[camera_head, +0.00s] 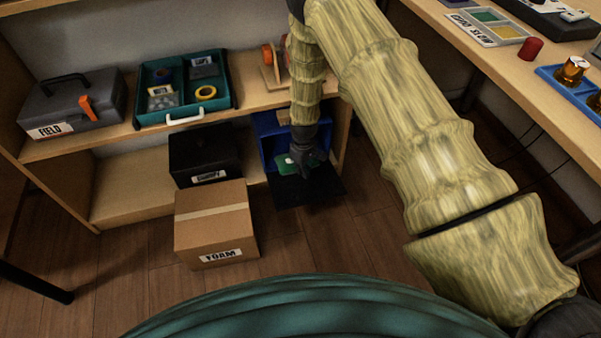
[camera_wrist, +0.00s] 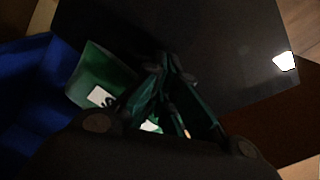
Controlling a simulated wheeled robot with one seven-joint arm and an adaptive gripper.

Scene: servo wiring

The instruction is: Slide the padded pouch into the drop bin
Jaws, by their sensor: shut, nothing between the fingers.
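The padded pouch looks like a green, flat piece with a white label (camera_head: 287,164); it also shows in the wrist view (camera_wrist: 98,72). It lies at the mouth of the blue drop bin (camera_head: 265,128), by the edge of a dark flat panel (camera_head: 318,192) in front. In the wrist view the bin's blue wall (camera_wrist: 58,68) is left of the pouch. My gripper (camera_head: 305,174) points down over the panel, just right of the pouch. In the wrist view my fingers (camera_wrist: 172,72) are together and empty; they hide part of the pouch's near end. Whether they touch it, I cannot tell.
A black box (camera_head: 204,152) stands left of the bin, with a cardboard FOAM box (camera_head: 215,222) on the floor before it. The shelf above holds a teal tray (camera_head: 215,112) and a grey toolbox (camera_head: 70,103). Floor is clear right of the FOAM box.

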